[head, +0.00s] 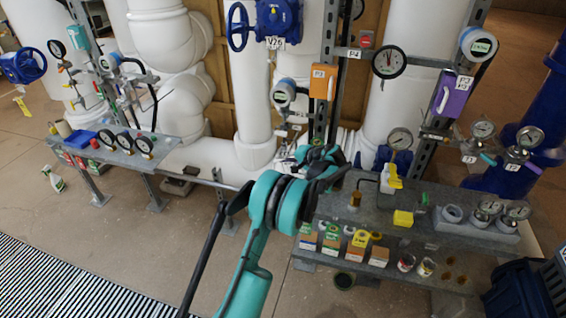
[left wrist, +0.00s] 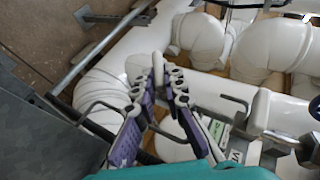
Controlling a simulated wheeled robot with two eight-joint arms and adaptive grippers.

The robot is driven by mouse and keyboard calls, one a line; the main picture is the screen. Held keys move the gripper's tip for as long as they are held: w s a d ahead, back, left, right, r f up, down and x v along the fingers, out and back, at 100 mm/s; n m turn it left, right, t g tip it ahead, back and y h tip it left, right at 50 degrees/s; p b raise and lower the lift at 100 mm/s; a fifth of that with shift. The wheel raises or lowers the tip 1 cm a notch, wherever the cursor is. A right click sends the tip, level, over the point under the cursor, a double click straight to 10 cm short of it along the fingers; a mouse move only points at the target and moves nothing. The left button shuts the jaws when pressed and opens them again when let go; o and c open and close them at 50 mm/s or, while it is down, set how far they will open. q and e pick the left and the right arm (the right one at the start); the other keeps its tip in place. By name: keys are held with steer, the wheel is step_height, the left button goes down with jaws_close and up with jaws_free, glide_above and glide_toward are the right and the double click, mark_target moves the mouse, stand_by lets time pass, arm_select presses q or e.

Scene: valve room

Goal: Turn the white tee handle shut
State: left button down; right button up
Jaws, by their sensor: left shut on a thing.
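My left gripper (left wrist: 163,70) shows in the left wrist view with its two purple, grey-padded fingers drawn together at the tips. They are shut on a small whitish piece, which I take to be the white tee handle (left wrist: 158,63); the fingers hide most of it, so its angle cannot be told. In the head view my teal left arm reaches up from the bottom to the pipework behind the right bench. There the wrist covers the handle and most of the left gripper (head: 293,158). My right gripper is not in view.
The grey right bench (head: 335,208) carries gauges, a yellow block (head: 403,218) and small boxes beside my arm. A left bench (head: 180,150) holds more gauges.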

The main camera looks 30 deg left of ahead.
arm_select(q)
steer(key=y+b, duration=0.1)
steer(key=f+m+y+b, duration=0.1)
steer(key=y+b, duration=0.1)
steer(key=shift+d+f+y, duration=0.1)
steer(key=shift+d+y, duration=0.1)
steer(key=shift+y, duration=0.1)
steer(key=shift+f+m+y+b, duration=0.1)
steer(key=shift+m+y+b, duration=0.4)
steer(key=shift+y+b, duration=0.95)
steer(key=c, duration=1.6)
jaws_free()
